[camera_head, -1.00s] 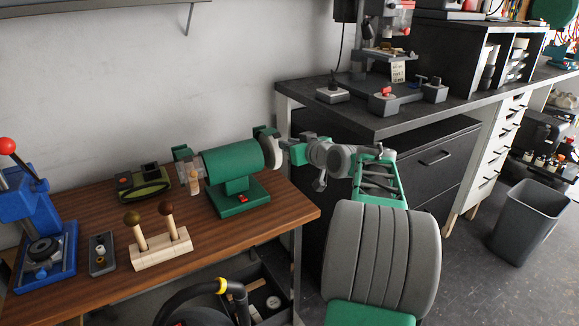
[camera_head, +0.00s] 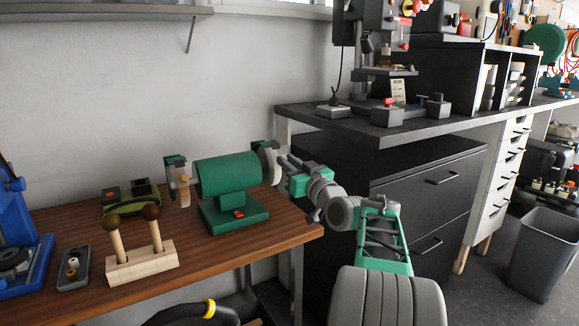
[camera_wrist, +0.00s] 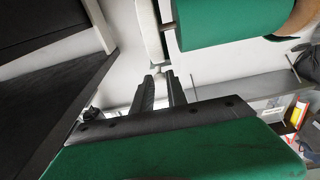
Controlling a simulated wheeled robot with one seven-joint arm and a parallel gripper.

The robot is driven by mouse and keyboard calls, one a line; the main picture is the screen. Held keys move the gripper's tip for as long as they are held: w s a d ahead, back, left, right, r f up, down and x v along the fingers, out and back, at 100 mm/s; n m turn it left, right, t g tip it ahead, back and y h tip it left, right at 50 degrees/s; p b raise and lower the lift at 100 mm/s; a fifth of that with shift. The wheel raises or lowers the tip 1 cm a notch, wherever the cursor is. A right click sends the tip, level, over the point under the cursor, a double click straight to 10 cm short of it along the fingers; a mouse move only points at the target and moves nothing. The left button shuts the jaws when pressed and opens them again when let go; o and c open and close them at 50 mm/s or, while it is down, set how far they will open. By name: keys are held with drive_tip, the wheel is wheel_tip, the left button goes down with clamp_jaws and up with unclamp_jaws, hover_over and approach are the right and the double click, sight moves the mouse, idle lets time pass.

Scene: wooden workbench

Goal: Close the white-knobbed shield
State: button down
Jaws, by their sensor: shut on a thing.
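The green bench grinder (camera_head: 228,174) stands on the wooden workbench with a pale wheel (camera_head: 269,165) at its right end. A green guard (camera_head: 256,155) sits beside that wheel. The grinder's body (camera_wrist: 225,22) and pale wheel (camera_wrist: 150,35) also show in the wrist view. My gripper (camera_wrist: 160,80) is just below the wheel there, its jaws shut on a small white knob (camera_wrist: 159,71) at the fingertips. In the head view my gripper (camera_head: 284,163) meets the grinder's right side, and the knob is hidden.
A wooden block with two round-topped sticks (camera_head: 142,262), a small grey tray (camera_head: 73,268) and a blue press (camera_head: 18,240) stand left on the bench. A dark cabinet (camera_head: 425,190) is close to my arm's right. A grey bin (camera_head: 541,255) stands on the floor.

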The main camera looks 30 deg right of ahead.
drive_tip(key=c, duration=1.3)
unclamp_jaws()
drive_tip(key=shift+c, duration=0.2)
drive_tip(key=s+f+p, duration=0.1)
drive_tip(key=s, duration=0.6)
drive_tip(key=shift+s+a, duration=0.25)
drive_tip(key=shift+s, duration=0.1)
